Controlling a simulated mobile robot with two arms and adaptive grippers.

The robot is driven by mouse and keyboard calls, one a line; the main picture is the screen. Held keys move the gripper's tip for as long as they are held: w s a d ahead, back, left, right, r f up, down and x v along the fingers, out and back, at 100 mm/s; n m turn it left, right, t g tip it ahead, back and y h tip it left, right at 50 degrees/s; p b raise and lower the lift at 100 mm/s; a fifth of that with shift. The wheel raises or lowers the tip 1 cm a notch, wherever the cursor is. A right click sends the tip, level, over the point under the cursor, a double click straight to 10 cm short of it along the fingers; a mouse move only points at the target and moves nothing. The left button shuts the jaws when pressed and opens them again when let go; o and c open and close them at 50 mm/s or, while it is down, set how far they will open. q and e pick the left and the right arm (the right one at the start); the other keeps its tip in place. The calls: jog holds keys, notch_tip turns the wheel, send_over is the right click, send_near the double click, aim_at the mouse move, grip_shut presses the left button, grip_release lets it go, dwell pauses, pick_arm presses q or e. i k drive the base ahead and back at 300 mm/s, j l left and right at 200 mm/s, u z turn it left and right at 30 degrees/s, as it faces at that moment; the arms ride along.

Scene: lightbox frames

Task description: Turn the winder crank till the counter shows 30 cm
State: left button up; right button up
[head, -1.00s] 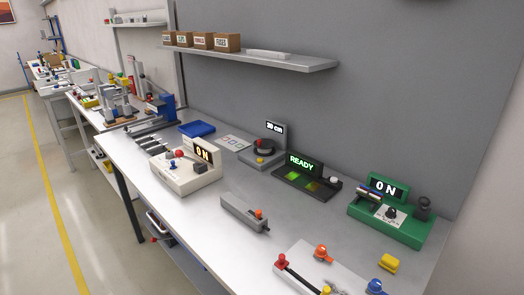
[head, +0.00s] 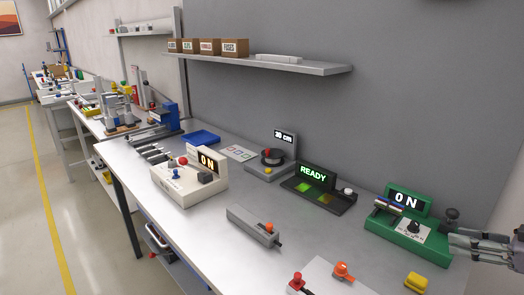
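The winder (head: 266,172) is a small grey device at the back of the workbench, left of the READY unit. It has a dark round reel (head: 272,157) and a yellow knob at its front. Its counter (head: 285,137) reads 30 cm. The crank is too small to make out clearly. My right gripper (head: 454,244) comes in from the right edge, beside the green unit and well away from the winder. Whether its fingers are open or shut is unclear. My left gripper is not in view.
A green unit (head: 408,240) reading ON stands at the right, a dark READY unit (head: 320,188) mid-bench, and a cream ON box (head: 188,184) at the left. A grey block (head: 250,225) lies in front. A wall shelf (head: 300,66) holds boxes. Bench space between them is clear.

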aim_at(273, 157)
jog(key=i+j, duration=1.4)
jog(key=i, duration=0.15)
